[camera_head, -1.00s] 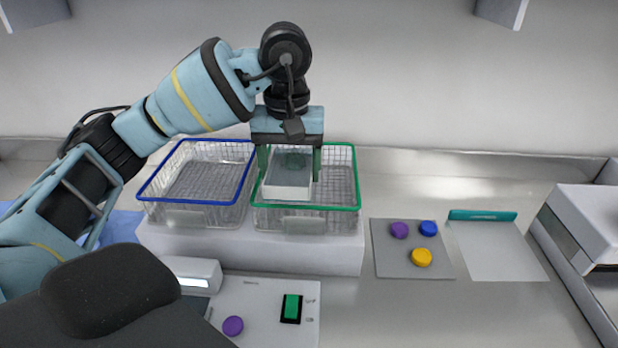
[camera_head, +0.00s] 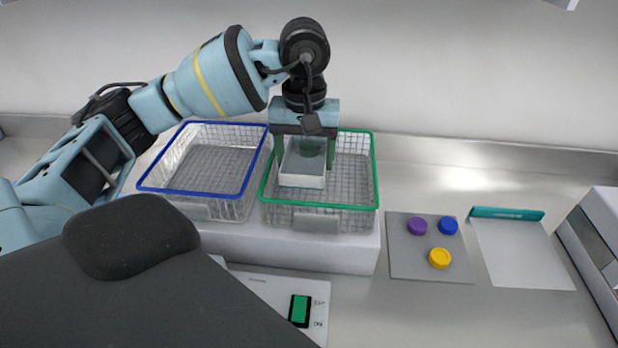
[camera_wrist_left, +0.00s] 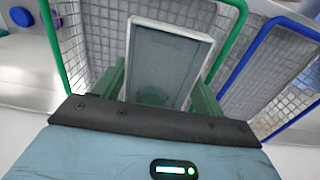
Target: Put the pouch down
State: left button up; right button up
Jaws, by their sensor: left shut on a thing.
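The pouch (camera_head: 303,163) is a flat, pale rectangle with a grey-green see-through face and a white edge. My left gripper (camera_head: 304,160) points down and is shut on it, with one green finger on each side. The pouch hangs tilted within the rim of the green-rimmed wire basket (camera_head: 374,180). I cannot tell whether its lower edge touches the basket floor. In the left wrist view the pouch (camera_wrist_left: 166,62) lies between the fingers, with the green rim (camera_wrist_left: 50,45) to the left. My right gripper is not in view.
A blue-rimmed wire basket (camera_head: 197,194) stands just left, apparently empty. Both baskets sit on a white block (camera_head: 340,258). To the right are a grey mat (camera_head: 402,262) with purple, blue and yellow discs, a clipboard-like sheet (camera_head: 525,256) and a white box (camera_head: 605,225). A panel with a green switch (camera_head: 300,309) is in front.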

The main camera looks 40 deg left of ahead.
aim_at(305, 191)
pick_arm(q)
jog(key=shift+f, duration=2.95)
jog(key=shift+f, duration=0.2)
jog(key=o, duration=1)
notch_tip(305, 191, up, 12)
jog(key=shift+r, duration=0.25)
jog(key=shift+f, duration=0.1)
